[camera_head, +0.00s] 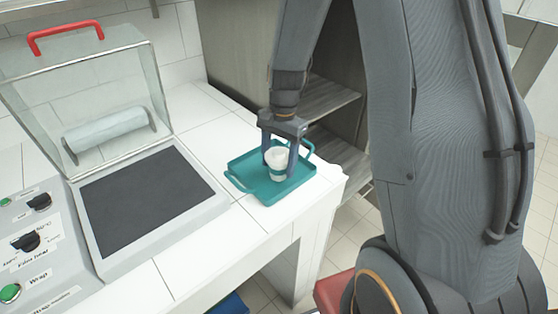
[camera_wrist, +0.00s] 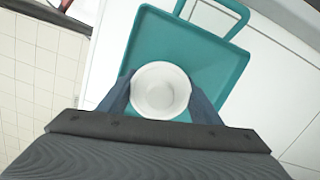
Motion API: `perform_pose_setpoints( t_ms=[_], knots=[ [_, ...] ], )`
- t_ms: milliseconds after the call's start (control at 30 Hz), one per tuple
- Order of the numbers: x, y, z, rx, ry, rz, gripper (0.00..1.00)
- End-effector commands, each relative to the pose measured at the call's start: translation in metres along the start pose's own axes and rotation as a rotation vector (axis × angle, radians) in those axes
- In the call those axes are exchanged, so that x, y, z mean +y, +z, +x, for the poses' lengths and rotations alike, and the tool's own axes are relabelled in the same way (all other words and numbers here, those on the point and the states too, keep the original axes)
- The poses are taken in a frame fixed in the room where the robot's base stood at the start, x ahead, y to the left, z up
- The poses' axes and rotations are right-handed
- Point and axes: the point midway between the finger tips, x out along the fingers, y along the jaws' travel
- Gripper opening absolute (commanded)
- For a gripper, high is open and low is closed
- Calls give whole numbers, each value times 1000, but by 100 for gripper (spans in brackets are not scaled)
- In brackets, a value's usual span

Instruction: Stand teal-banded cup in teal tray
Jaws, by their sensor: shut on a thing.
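The white cup with a teal band (camera_head: 278,164) is upright at the teal tray in the head view. In the wrist view the cup (camera_wrist: 160,91) shows from above, its open top facing the camera. My gripper (camera_head: 278,160) points down with one finger on each side of the cup and is shut on it. The gripper's fingers also flank the cup in the wrist view (camera_wrist: 160,98). The teal tray (camera_head: 250,185) lies on the white counter and has raised handles; it also shows in the wrist view (camera_wrist: 150,40). I cannot tell whether the cup's base touches the tray floor.
A wrapping machine with a dark plate (camera_head: 147,195), a clear lid with a red handle (camera_head: 66,37) and a control panel (camera_head: 30,245) stands left of the tray. The white tiled counter (camera_head: 200,255) ends just right of the tray. A shelf unit (camera_head: 335,100) stands behind.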

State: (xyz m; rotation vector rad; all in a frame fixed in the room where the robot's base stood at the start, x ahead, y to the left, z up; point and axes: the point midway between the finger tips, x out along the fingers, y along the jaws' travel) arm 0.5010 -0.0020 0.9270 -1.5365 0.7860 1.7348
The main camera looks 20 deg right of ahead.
Motion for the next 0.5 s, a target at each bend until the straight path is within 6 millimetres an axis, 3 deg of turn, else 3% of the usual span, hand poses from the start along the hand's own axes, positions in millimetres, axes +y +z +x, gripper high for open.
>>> perform_pose_setpoints(
  t_ms=[200,233,333,500],
  knots=[
    [0,0,2,0,0,0,32],
    [0,0,3,0,0,0,60],
    [0,0,2,0,0,0,76],
    [0,0,2,0,0,0,77]
  ],
)
